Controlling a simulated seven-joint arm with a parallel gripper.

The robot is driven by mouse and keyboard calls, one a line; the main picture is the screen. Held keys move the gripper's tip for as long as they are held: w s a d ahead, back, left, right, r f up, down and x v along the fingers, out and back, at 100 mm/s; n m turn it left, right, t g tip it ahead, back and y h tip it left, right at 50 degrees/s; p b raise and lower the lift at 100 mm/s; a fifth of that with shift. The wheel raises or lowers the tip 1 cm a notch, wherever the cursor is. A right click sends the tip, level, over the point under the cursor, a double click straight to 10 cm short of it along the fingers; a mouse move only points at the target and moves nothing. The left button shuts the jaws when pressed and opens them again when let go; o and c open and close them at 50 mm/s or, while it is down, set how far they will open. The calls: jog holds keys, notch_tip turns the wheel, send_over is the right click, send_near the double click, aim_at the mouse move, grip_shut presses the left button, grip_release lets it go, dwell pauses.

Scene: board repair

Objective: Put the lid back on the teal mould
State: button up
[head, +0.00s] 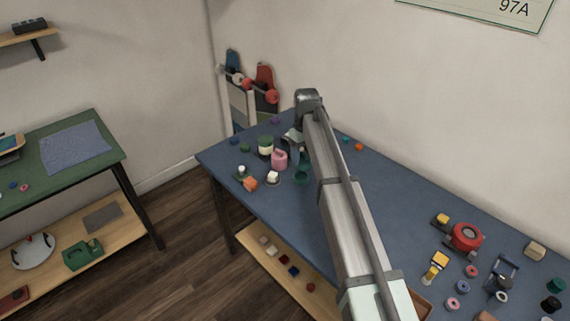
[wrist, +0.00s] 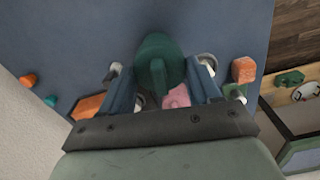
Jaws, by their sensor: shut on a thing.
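My gripper (wrist: 163,77) is shut on a round dark-teal piece (wrist: 156,50), which looks like the lid, with a raised bar across it. Its fingers stand on either side of the piece. In the head view my gripper (head: 295,152) is over the far left part of the blue table, partly hidden by my arm. A teal round piece (head: 302,179), likely the mould, sits on the table just below it, partly behind my arm. I cannot tell whether the lid touches the mould.
A pink jug-like thing (head: 280,160) and a green-topped pot (head: 265,146) stand close left of my gripper. An orange block (head: 250,184) lies nearer the table's left edge. A red round thing (head: 467,236) and several small parts are at the right. The blue table (head: 285,215) is clear in front.

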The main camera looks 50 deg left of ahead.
jog(key=shift+w+a+r+n, duration=0.1)
jog(key=shift+w+a+n, duration=0.15)
jog(key=shift+a, duration=0.25)
jog(key=shift+w+a+n, duration=0.15)
jog(key=shift+w+a, duration=0.15)
jog(key=shift+a, duration=0.15)
jog(key=shift+d+n, duration=0.1)
jog(key=shift+n, duration=0.2)
jog(key=shift+f, duration=3.2)
jog(key=shift+f, duration=0.2)
jog(key=o, duration=1.3)
jog(key=shift+r, duration=0.2)
jog(key=shift+r, duration=3.35)
jog(key=shift+c, duration=0.3)
